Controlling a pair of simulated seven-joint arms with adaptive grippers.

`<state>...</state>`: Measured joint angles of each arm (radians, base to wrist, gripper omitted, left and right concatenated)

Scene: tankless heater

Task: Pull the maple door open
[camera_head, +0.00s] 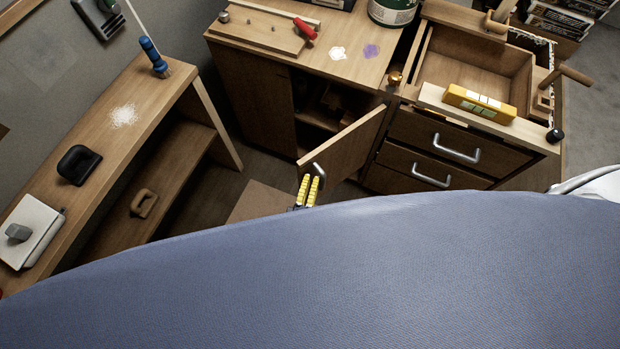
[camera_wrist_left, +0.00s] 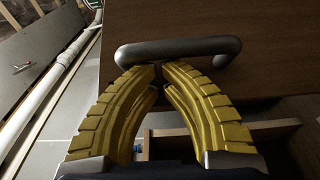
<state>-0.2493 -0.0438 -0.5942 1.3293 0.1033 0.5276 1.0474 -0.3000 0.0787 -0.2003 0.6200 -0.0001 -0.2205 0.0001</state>
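The maple door (camera_head: 350,143) of the low cabinet stands partly open, swung out from the dark opening. A grey bar handle (camera_head: 315,171) is near its free edge. In the left wrist view the door (camera_wrist_left: 265,60) fills the upper right, with the handle (camera_wrist_left: 190,47) across it. My left gripper (camera_head: 309,180) is at the handle. Its yellow fingers show in the left wrist view (camera_wrist_left: 159,68), their tips almost together at the bar's lower edge. I cannot tell whether the tips are hooked behind the bar or only touch it. My right gripper is not in view.
A drawer unit (camera_head: 455,150) with an open top drawer stands right of the door. A yellow level (camera_head: 480,103) lies on it. A wooden bench (camera_head: 105,140) stands at left. The floor (camera_head: 200,200) between is mostly clear. A large blue surface (camera_head: 330,270) hides the foreground.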

